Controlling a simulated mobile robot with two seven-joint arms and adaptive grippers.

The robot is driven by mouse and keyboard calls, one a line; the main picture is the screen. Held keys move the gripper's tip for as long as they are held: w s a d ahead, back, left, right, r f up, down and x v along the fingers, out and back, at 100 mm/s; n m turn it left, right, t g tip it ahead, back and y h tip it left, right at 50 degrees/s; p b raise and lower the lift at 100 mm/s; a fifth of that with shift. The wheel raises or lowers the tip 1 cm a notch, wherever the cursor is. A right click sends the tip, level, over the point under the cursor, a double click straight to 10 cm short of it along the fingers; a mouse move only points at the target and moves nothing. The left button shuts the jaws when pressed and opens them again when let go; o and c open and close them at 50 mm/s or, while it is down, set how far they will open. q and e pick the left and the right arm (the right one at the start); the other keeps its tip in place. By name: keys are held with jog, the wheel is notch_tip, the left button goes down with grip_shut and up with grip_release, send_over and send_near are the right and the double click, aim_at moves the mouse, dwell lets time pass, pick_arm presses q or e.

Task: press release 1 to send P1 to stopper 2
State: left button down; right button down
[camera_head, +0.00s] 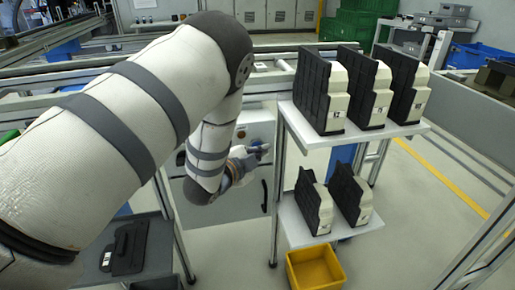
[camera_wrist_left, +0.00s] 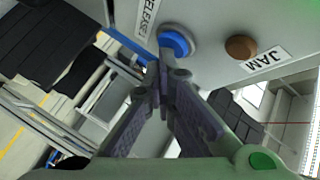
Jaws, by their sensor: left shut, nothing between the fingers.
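In the left wrist view a round blue button (camera_wrist_left: 177,41) sits on a light grey panel beside a label reading RELEASE (camera_wrist_left: 147,14), its number partly cut off. My left gripper (camera_wrist_left: 166,62) is shut and empty. Its fingertips overlap the lower left edge of the blue button; I cannot tell whether they touch it. In the head view the left gripper (camera_head: 262,149) is small, in front of a light grey cabinet, left of the shelf rack. The button is not distinguishable there. I cannot identify P1 or stopper 2. My right gripper is not in view.
A white rack (camera_head: 405,130) holding several black-and-cream parts stands right of my arm. A yellow bin (camera_head: 315,270) is below it. Open floor lies at the right.

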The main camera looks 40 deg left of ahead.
pick_arm(q)
jog(key=shift+s, duration=0.1)
jog(key=shift+s+d+p, duration=0.3)
jog(key=shift+s+d, duration=0.2)
jog(key=shift+d, duration=0.15)
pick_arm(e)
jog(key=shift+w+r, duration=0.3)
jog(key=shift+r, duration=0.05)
